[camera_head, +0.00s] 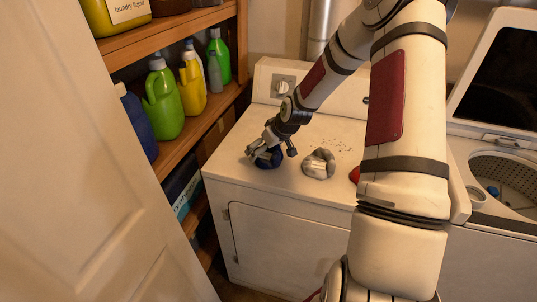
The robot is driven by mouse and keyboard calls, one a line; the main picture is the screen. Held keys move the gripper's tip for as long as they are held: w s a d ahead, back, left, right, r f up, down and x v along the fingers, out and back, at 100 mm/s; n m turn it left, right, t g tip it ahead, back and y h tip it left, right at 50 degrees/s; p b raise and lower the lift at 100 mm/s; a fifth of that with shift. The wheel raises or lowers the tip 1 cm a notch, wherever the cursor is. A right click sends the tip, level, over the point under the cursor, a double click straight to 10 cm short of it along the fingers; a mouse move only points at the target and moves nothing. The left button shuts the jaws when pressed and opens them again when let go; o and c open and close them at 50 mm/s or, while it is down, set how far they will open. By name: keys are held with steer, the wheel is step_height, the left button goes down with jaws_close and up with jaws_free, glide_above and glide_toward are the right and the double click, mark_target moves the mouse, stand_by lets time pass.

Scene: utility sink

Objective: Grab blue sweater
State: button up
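A dark blue bundle of cloth (268,160), which looks like the blue sweater, lies on the white dryer top near its left side. My gripper (265,153) is right over it, with its fingers at the cloth and partly covering it. At this size I cannot tell whether the fingers are closed on the cloth or only around it. The bundle appears to rest on the dryer top.
A grey-white cloth (319,164) lies to the right on the dryer (280,225). A red item (355,174) is partly hidden by my arm. Wooden shelves with bottles (163,100) and a door (75,170) stand left. An open washer (505,180) is right.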

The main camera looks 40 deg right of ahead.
steer(key=shift+w+f, duration=0.3)
steer(key=shift+f, duration=0.25)
steer(key=c, duration=1.4)
steer(key=shift+r, duration=0.1)
steer(key=shift+c, duration=0.2)
